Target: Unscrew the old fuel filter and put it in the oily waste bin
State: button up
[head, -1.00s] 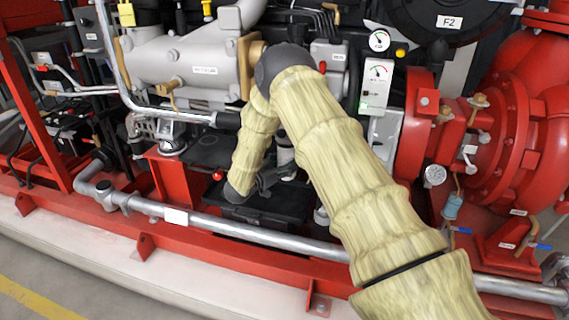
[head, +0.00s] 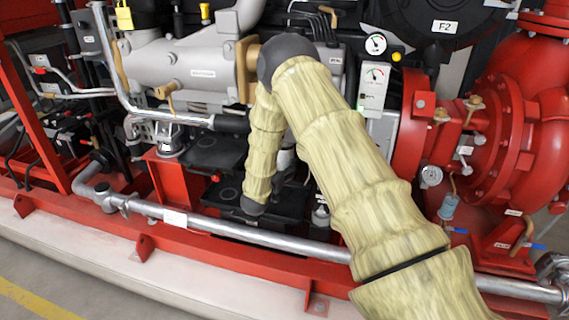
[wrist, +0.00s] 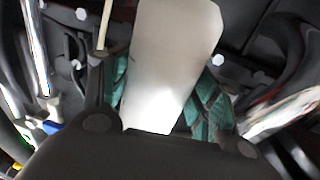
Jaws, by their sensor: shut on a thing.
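The fuel filter (wrist: 172,45) shows as a smooth, whitish cylinder in the middle of the wrist view. My gripper (wrist: 163,95) is shut on it, with a green-padded dark finger on each side. The filter's far end points toward dark engine parts with bolt heads; whether its thread still touches its mount cannot be told. In the head view, my pale, bark-like arm reaches down to the engine's lower side, and my gripper is mostly hidden there behind the wrist and forearm. I see no oily waste bin in these frames.
A silver pipe (head: 240,229) and the red base rail (head: 225,250) run across in front of the engine. The red pump housing (head: 535,120) stands at right. A gauge panel (head: 374,88) is close beside my arm. Bare floor (head: 90,285) shows at lower left.

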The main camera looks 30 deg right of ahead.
jog(key=shift+f, duration=0.1)
dwell(0.3)
jog(key=shift+f+b, duration=0.35)
jog(key=shift+f, duration=0.15)
jog(key=shift+f, duration=0.2)
jog(key=shift+f+b, duration=0.35)
jog(key=shift+f, duration=0.35)
jog(key=s+p+v, duration=0.1)
jog(key=p+v, duration=0.2)
jog(key=v, duration=0.9)
jog(key=shift+d, duration=0.45)
dwell(0.5)
jog(key=shift+s, duration=0.1)
